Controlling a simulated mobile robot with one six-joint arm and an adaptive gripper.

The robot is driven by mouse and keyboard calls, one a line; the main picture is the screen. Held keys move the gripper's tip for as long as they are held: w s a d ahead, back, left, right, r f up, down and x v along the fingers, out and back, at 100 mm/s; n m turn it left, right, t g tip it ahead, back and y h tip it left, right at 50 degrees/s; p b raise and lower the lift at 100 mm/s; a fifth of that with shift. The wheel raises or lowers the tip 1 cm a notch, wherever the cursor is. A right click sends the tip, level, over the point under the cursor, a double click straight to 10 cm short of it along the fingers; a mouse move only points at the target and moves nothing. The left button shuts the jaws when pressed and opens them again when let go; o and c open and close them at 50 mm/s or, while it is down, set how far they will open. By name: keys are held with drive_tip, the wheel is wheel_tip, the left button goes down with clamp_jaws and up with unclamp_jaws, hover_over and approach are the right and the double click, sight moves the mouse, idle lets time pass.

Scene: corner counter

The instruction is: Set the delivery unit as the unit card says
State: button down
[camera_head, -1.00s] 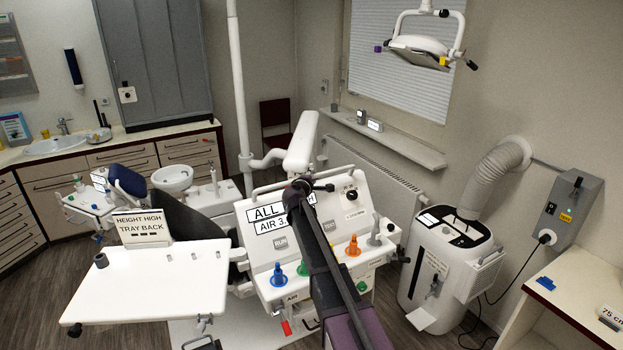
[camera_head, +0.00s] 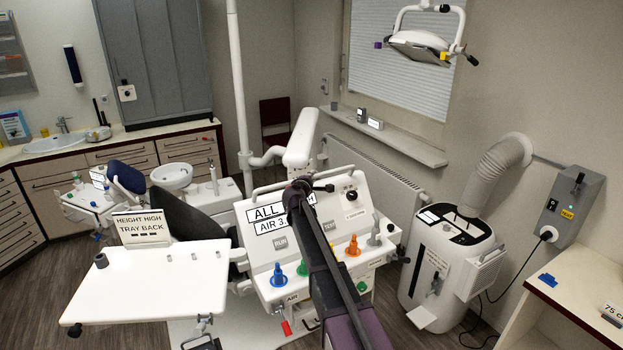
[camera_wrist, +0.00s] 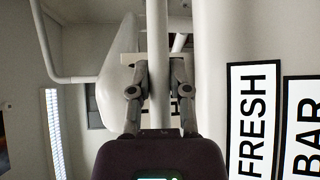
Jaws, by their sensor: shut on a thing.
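The white delivery unit (camera_head: 347,210) has a slanted front with large labels, partly covered by my arm. My gripper (camera_wrist: 158,105) is shut on a pale bar (camera_wrist: 158,50) along the unit's top edge. The labels "FRESH" (camera_wrist: 253,120) and "BAR" (camera_wrist: 304,125) lie beside it, turned sideways.
A white machine with a ribbed hose (camera_head: 497,178) stands on the right. A white pole (camera_head: 237,85) rises behind the unit. The dark chair (camera_head: 187,222) lies between tray and basin (camera_head: 172,175). A counter (camera_head: 590,280) is at lower right.

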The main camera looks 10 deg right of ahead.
drive_tip(key=shift+s+f, duration=0.1)
drive_tip(key=c, duration=0.6)
unclamp_jaws()
drive_tip(key=shift+o, duration=0.2)
drive_tip(key=shift+r, duration=0.2)
